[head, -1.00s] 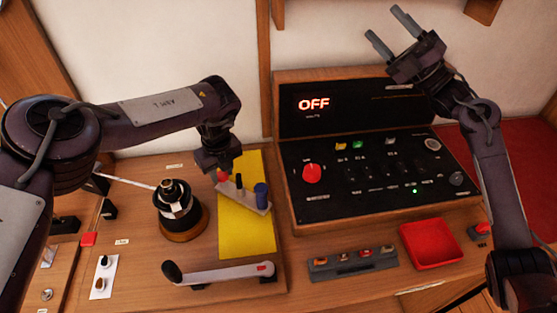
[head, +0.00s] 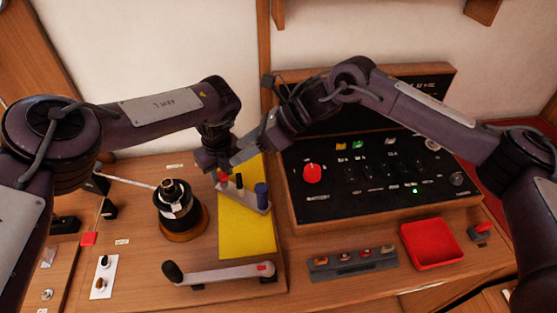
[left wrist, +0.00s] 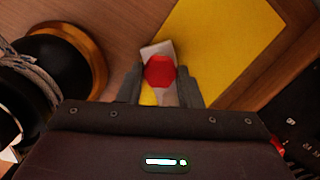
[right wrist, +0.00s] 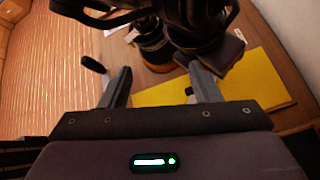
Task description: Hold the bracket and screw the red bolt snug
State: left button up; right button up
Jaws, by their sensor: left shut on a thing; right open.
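The pale bracket (head: 245,200) lies on the yellow mat (head: 247,238), with a red bolt (head: 222,177), a black peg (head: 239,182) and a blue peg (head: 262,195) standing on it. My left gripper (head: 214,168) is shut on the bracket at its red-bolt end. In the left wrist view, its fingers flank the bracket (left wrist: 152,49) and the red bolt head (left wrist: 160,71). My right gripper (head: 242,153) is open and empty, above the bracket and close beside the left gripper. In the right wrist view, nothing is between its fingers (right wrist: 160,85); the bolt is hidden there.
A black spool (head: 180,210) with a line stands left of the mat. A crank handle (head: 220,273) lies in front. A control panel (head: 375,170), a bolt rack (head: 352,262) and a red tray (head: 432,243) are to the right. My two arms are crowded together above the bracket.

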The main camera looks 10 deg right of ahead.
notch_tip(320, 180, down, 2)
jog(key=s+d+f+n+h, duration=0.1)
jog(key=n+h, duration=0.4)
jog(key=h, duration=0.1)
send_near(261, 195)
jog(key=w, duration=0.2)
jog(key=shift+g, duration=0.3)
jog(key=x, duration=0.8)
jog(key=d+x, duration=0.1)
jog(key=x, duration=0.3)
jog(key=shift+w+f, duration=0.15)
jog(key=shift+f, duration=0.1)
jog(key=shift+c, duration=0.4)
